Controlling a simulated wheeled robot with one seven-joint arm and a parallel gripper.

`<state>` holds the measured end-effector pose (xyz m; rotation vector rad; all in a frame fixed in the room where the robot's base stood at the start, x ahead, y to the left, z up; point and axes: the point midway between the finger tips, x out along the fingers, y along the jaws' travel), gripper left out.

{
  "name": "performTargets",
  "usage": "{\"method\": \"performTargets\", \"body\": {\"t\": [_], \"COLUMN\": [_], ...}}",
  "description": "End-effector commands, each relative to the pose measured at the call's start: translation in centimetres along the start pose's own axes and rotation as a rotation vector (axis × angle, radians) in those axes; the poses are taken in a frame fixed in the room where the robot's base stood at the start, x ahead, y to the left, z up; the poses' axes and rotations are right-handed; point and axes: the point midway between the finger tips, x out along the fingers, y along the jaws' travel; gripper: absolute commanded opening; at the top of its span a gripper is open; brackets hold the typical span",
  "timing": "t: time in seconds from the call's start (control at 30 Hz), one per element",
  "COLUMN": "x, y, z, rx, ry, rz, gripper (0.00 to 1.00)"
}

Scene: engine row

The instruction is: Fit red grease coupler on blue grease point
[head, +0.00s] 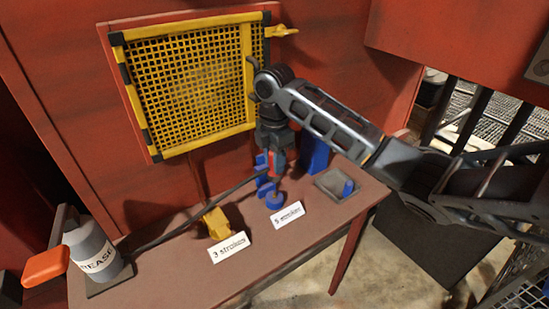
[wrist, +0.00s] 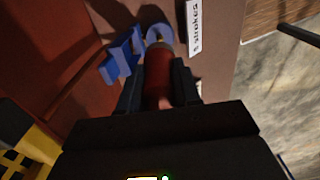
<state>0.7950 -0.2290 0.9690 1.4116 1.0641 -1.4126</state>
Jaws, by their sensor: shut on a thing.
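My gripper (head: 277,155) is shut on the red grease coupler (head: 279,161) and points down over the bench. In the wrist view the red coupler (wrist: 158,76) sits between the jaws. The blue grease point (head: 275,200), with a round base, stands on the bench just below the coupler. In the wrist view the blue grease point (wrist: 156,33) lies right beyond the coupler's tip and is partly covered by it. I cannot tell whether the two touch. A black hose (head: 190,222) runs from the coupler side to the grease can (head: 92,252).
A blue bracket (head: 262,172) stands close beside the coupler. A yellow block (head: 217,223), labels reading "3 strokes" (head: 229,247) and "5 strokes" (head: 287,215), and a grey tray (head: 325,183) are on the bench. A yellow mesh guard (head: 190,85) is on the red wall behind.

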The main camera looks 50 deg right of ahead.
Motion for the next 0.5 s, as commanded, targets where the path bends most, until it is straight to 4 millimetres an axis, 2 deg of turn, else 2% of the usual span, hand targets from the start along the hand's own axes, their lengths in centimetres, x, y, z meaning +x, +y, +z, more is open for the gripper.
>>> {"method": "performTargets", "body": {"t": [0.3,0.5], "x": [3.1,4.4], "y": [0.0,0.0], "z": [0.0,0.0], "rx": [0.001,0.0], "ry": [0.001,0.0], "rz": [0.001,0.001], "gripper": [0.0,0.0]}}
